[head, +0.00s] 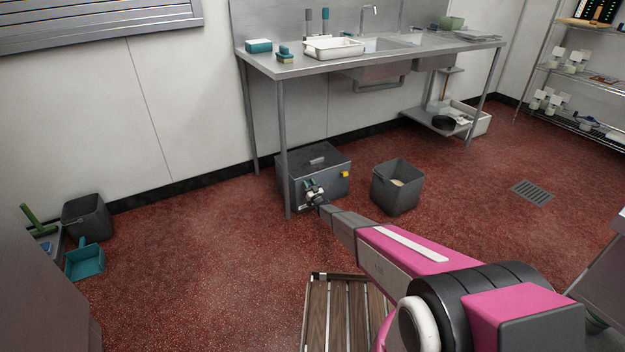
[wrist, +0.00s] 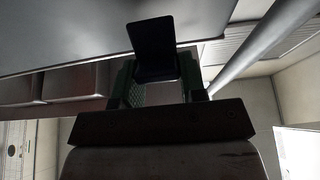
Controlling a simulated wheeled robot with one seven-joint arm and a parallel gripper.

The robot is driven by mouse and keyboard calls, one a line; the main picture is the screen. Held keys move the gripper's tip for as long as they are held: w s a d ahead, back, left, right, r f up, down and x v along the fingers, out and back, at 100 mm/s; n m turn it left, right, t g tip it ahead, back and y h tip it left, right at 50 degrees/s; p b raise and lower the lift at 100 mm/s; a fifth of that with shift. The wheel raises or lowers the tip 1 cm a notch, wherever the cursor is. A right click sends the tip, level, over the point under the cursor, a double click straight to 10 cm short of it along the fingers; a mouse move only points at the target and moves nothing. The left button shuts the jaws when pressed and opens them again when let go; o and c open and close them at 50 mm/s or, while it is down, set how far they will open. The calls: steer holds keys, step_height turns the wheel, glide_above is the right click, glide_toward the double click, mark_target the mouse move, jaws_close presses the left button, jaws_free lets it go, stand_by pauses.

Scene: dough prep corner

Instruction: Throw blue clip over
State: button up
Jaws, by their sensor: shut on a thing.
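A grey metal box (head: 328,165) with a lid handle and a yellow patch stands on the floor under the sink table. My gripper (head: 312,192) is at the front left of this box, near the table's front leg. In the wrist view my gripper (wrist: 157,75) has its green fingers shut on a dark, flat piece (wrist: 151,40), which appears to be the blue clip. Its blue colour is not clear in that shade. In the head view my gripper covers most of the clip. How far the clip is turned I cannot tell.
The table's front leg (head: 284,150) stands close to my gripper. A grey bucket (head: 396,192) with something pale inside is right of the box. A slatted wooden stand (head: 345,312) is in front. Open red floor (head: 200,250) lies to the left.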

steer(key=shift+w+a+r, duration=0.15)
steer(key=shift+w+r, duration=0.05)
steer(key=shift+r, duration=0.1)
steer(key=shift+w+a+r, duration=0.1)
steer(key=shift+w, duration=0.05)
steer(key=o, duration=0.8)
steer(key=shift+o, duration=0.2)
steer(key=shift+v, duration=2.2)
steer(key=v, duration=0.4)
